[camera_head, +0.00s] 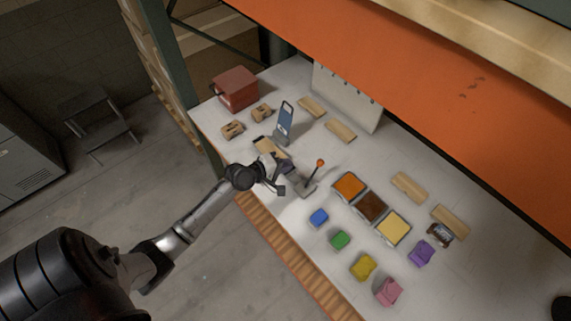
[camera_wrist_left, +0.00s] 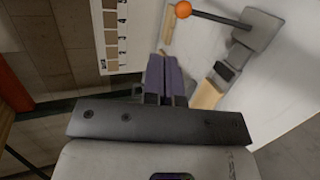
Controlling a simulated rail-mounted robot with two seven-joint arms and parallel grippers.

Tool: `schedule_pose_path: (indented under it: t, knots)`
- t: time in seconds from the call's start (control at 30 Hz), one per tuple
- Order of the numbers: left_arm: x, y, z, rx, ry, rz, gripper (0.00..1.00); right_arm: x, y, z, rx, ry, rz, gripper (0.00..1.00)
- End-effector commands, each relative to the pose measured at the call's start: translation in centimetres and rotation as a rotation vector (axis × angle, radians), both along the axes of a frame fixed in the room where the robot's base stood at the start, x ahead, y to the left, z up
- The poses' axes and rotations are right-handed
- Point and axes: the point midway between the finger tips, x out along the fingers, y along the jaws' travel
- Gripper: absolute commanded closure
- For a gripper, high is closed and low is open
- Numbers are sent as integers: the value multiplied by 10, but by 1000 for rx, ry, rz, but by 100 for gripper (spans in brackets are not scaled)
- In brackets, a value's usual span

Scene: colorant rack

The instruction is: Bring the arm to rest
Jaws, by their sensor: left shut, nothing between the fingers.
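My left arm comes in from the lower left in the head view, and its gripper (camera_head: 279,178) is over the near edge of the white table (camera_head: 235,118). In the left wrist view the gripper's fingers (camera_wrist_left: 165,78) are together, with nothing between them. Close by stands a grey device with an orange ball (camera_head: 320,162) on a rod; the ball also shows in the left wrist view (camera_wrist_left: 182,9). A wooden block (camera_head: 268,147) lies just beyond the gripper. My right gripper is not in view.
Three trays, orange (camera_head: 349,185), brown (camera_head: 371,208) and yellow (camera_head: 393,229), stand right of the gripper. Coloured blocks, including a blue one (camera_head: 318,217), lie in front. A phone on a stand (camera_head: 285,119) and a red box (camera_head: 235,88) are behind. An orange rack beam (camera_head: 430,85) crosses above.

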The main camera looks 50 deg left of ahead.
Motion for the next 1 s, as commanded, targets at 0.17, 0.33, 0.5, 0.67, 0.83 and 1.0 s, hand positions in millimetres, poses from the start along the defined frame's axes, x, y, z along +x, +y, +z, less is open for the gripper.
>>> schedule_pose_path:
  t: [0.17,0.33,0.5,0.67,0.83,1.0]
  knots:
    - [0,0,0,0,0,0,100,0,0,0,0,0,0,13]
    - [0,0,0,0,-1,0,100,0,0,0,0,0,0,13]
    - [-1,-2,-2,84,-9,-43,100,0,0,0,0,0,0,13]
    - [-18,-12,-26,401,91,-286,100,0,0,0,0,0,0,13]
    - [-47,-29,-10,942,189,-661,100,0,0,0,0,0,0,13]
    - [-107,-64,32,1374,318,-940,100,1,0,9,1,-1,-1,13]
